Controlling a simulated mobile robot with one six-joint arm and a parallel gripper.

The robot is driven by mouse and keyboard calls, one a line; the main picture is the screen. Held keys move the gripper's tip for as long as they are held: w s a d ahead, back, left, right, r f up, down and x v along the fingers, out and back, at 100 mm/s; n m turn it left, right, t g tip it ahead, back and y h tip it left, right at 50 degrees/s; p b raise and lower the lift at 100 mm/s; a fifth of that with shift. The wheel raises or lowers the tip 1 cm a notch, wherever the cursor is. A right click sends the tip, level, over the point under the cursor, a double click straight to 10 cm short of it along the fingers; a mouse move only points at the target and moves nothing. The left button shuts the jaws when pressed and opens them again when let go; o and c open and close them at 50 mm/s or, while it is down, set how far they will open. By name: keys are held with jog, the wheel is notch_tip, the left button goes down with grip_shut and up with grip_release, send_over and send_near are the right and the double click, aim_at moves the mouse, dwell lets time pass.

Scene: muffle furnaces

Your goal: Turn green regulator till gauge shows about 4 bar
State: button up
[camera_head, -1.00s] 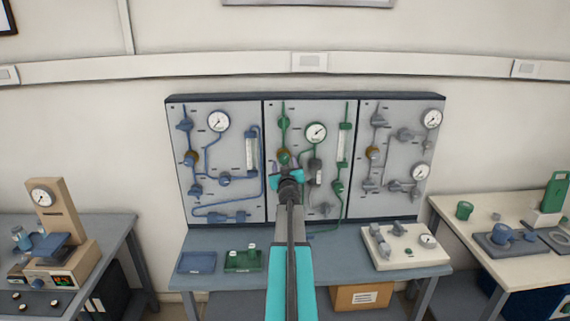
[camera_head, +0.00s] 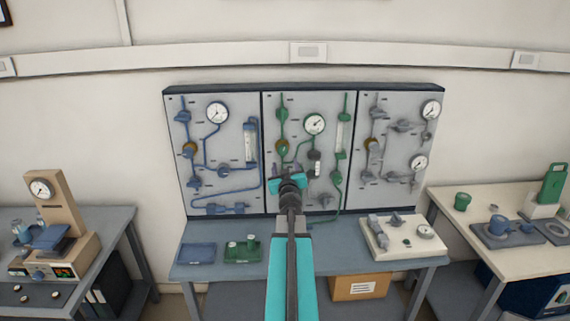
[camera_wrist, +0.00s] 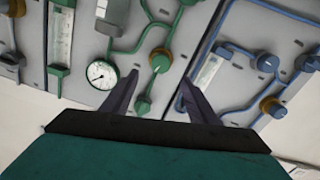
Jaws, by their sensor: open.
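The green regulator (camera_head: 282,146), with a brass-coloured ring, is on the middle wall panel. In the wrist view the green regulator (camera_wrist: 160,62) lies just beyond the fingertips, roughly between them in the picture. The round white gauge (camera_head: 314,124) is right of the regulator in the head view. In the wrist view the gauge (camera_wrist: 102,73) is left of the fingers; its reading is too small to tell. My gripper (camera_head: 288,178) is below the regulator in the head view. In the wrist view my gripper (camera_wrist: 158,78) is open, with nothing between its fingers.
A blue-piped panel (camera_head: 215,185) is left of the middle one, and a grey-piped panel (camera_head: 400,165) is right. The bench (camera_head: 300,262) below holds a blue tray (camera_head: 197,253), a green tray (camera_head: 243,253) and a pale fixture board (camera_head: 400,245).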

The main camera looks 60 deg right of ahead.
jog(key=shift+v, duration=1.45)
